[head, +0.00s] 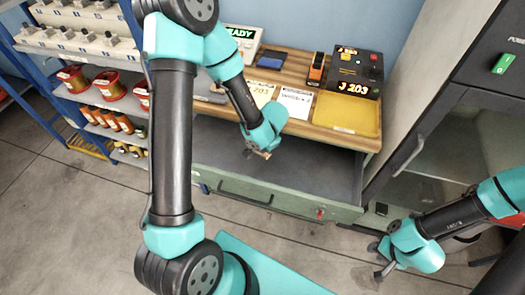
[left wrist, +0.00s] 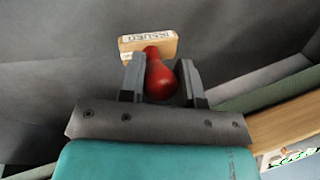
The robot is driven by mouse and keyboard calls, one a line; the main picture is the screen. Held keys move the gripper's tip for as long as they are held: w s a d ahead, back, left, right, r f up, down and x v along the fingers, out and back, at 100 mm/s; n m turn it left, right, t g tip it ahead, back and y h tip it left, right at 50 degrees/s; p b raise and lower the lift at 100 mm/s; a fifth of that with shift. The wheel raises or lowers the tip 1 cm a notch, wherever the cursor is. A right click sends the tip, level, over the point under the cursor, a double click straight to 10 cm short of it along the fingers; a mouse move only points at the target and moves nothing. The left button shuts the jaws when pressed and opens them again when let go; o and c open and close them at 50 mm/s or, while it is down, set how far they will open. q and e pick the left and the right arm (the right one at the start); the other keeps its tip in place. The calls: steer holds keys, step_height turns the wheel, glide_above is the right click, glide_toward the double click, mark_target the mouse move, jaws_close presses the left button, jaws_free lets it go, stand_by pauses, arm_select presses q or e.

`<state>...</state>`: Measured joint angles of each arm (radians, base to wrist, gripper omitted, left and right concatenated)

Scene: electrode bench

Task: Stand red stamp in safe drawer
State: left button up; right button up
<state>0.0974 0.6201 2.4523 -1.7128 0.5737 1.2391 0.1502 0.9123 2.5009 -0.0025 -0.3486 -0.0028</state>
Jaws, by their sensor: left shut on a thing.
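The red stamp has a red rounded handle (left wrist: 160,80) and a wooden block (left wrist: 150,43) with a printed label, seen in the left wrist view. My left gripper (left wrist: 158,72) is shut on the handle, with the block beyond the fingertips. In the head view, my left gripper (head: 258,150) is over the open drawer (head: 276,196) and mostly hides the stamp; a bit of wood shows below it. Whether the block touches the drawer floor, I cannot tell. My right gripper (head: 380,262) is open and empty, low at the right.
Above the drawer, the wooden bench top (head: 300,62) holds a yellow tray (head: 347,114), a black display box (head: 355,72) and paper cards (head: 296,102). Shelves with red tubs (head: 108,86) stand at left. A grey cabinet (head: 430,130) stands at right. The drawer's right side is clear.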

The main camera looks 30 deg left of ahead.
mark_target(268, 156)
arm_select(q)
steer(key=shift+d+x, duration=0.2)
steer(key=shift+x, duration=0.75)
steer(key=shift+d+x, duration=0.25)
steer(key=shift+x, duration=0.75)
steer(key=shift+s+f, duration=0.15)
steer(key=shift+s, duration=0.05)
steer(key=o, duration=0.9)
steer(key=shift+f, duration=0.1)
steer(key=v, duration=1.2)
